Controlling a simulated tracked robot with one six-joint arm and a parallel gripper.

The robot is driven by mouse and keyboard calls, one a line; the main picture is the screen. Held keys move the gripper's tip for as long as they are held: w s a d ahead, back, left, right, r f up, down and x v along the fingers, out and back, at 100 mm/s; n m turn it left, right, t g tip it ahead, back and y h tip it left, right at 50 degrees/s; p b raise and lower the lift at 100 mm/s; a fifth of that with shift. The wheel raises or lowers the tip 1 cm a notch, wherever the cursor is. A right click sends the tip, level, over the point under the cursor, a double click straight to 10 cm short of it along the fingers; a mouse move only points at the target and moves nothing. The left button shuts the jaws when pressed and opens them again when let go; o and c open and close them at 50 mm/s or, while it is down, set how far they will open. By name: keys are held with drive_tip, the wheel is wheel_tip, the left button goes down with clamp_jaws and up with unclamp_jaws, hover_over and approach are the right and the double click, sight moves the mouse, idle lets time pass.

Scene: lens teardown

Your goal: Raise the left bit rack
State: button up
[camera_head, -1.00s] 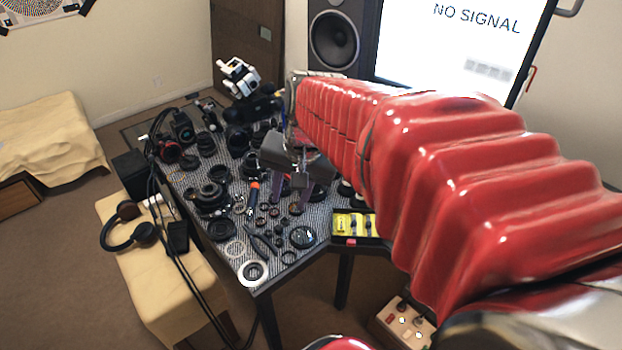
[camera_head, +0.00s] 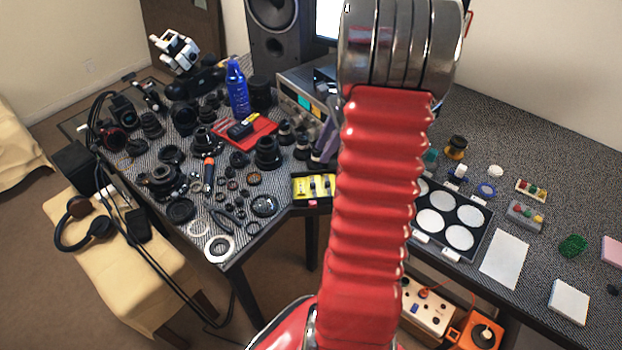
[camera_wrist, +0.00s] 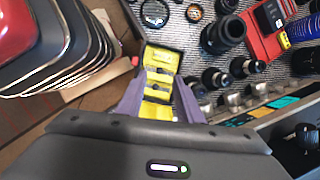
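A black case with yellow bit racks sits by the table's inner edge. The left bit rack (camera_head: 302,188) is a yellow block at the case's left end; in the wrist view it is the top yellow block (camera_wrist: 161,57). More yellow pieces (camera_wrist: 158,84) lie below it there. My gripper (camera_wrist: 161,82) is open, one purple-grey finger on each side of the case, nothing visibly held. Contact and exact height cannot be told. In the head view my gripper (camera_head: 325,148) is mostly hidden behind my red-sleeved arm, just above and right of the case.
Lens parts crowd the table to the left, with a blue bottle (camera_head: 237,88) and a red tray (camera_head: 245,132) behind. A tray of white discs (camera_head: 462,213) lies right of my arm.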

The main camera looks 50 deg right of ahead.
sight(311, 184)
drive_tip(key=shift+s+d+f+m, duration=0.3)
drive_tip(key=shift+d+f, duration=0.15)
drive_tip(key=shift+d, duration=0.1)
drive_tip(key=shift+s+d+f+m, duration=0.2)
drive_tip(key=shift+d+f+m, duration=0.15)
drive_tip(key=shift+d, duration=0.2)
drive_tip(key=shift+f, duration=0.1)
drive_tip(key=x, duration=1.3)
drive_tip(key=shift+w+a+f, duration=0.25)
drive_tip(key=shift+w, duration=0.05)
drive_tip(key=shift+c, duration=0.6)
clamp_jaws()
